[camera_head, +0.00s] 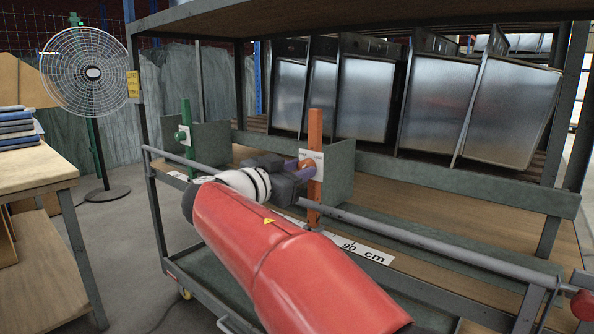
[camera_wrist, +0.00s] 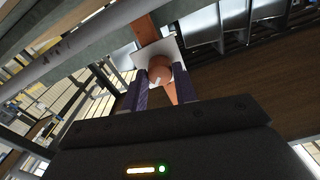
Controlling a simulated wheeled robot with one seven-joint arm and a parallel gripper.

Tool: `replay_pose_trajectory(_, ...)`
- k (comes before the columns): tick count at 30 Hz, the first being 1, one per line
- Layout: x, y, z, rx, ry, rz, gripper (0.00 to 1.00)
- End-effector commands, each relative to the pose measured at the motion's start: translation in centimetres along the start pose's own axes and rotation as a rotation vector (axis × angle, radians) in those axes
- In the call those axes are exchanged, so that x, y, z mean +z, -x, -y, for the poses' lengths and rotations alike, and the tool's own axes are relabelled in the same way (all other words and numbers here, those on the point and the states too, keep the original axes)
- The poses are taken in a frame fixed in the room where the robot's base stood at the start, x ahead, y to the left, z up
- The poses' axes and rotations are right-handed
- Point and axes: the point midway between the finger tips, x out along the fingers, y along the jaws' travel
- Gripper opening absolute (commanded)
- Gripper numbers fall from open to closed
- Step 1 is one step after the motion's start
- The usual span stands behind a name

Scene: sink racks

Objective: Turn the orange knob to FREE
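The orange knob (camera_head: 306,163) sits on a white plate (camera_head: 316,157) on an upright orange post (camera_head: 315,130) at the cart's front. The plate's lettering is too small to read surely. In the wrist view the round knob (camera_wrist: 159,67) shows with a pale mark on its lower side. My gripper (camera_head: 299,172) is at the knob, and its dark purple fingers (camera_wrist: 160,75) stand one on each side of it. The fingers are apart with the knob between their tips; I cannot tell whether they press on it. My wrist hides part of the post's left side in the head view.
A grey rail (camera_head: 430,240) runs along the cart's front below the knob. A green post (camera_head: 186,135) with a green knob stands to the left. Metal sinks (camera_head: 430,105) fill the rack behind. A fan (camera_head: 92,73) and a wooden table (camera_head: 35,170) are at left.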

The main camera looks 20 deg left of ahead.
Motion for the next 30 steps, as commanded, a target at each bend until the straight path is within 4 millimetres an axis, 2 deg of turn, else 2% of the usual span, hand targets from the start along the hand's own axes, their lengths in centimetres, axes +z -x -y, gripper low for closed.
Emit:
replay_pose_trajectory(3, -0.02, 0.01, 0.01, -0.001, 0.000, 0.000, 0.06)
replay_pose_trajectory(14, 0.09, -0.01, -0.03, 0.000, 0.072, 0.000, 0.06)
replay_pose_trajectory(20, 0.12, -0.03, -0.06, 0.001, 0.207, 0.000, 0.06)
replay_pose_trajectory(30, 0.02, 0.00, 0.01, 0.000, 0.527, 0.000, 0.06)
